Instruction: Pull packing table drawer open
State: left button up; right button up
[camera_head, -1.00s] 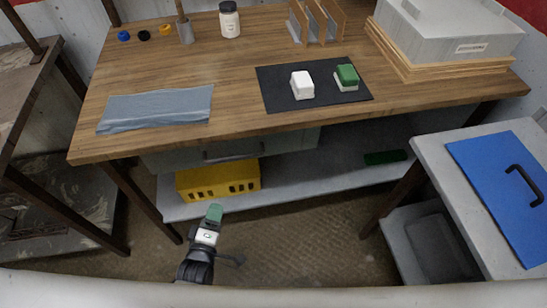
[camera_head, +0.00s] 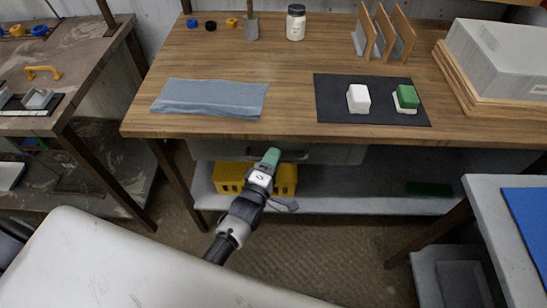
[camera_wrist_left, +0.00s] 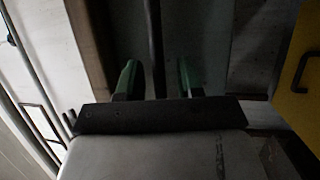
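The wooden packing table (camera_head: 300,125) stands ahead of me. Its grey drawer (camera_head: 340,155) sits under the front edge and looks closed. The drawer's dark bar handle (camera_head: 297,156) is partly hidden by my left gripper (camera_head: 271,158), which is at the handle in the head view. In the left wrist view, the green fingertips of the left gripper (camera_wrist_left: 158,80) are spread apart. The dark handle (camera_wrist_left: 154,45) runs between them, with a visible gap on each side. My right gripper is not in view.
A yellow crate (camera_head: 228,176) stands on the lower shelf (camera_head: 335,200) below the drawer. A blue cloth (camera_head: 210,98) and a black mat (camera_head: 335,108) lie on top. A side table (camera_head: 490,210) stands at right. The floor in front is clear.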

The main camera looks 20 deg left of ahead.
pick_arm(q)
jog(key=shift+w, duration=0.1)
grip_shut()
dwell(0.3)
jog(key=s+d+p, duration=0.2)
jog(key=s+d, duration=0.2)
jog(key=s, duration=1)
jog(key=s+d+p, duration=0.3)
jog(key=s+d, duration=0.1)
jog(key=s, duration=1)
grip_release()
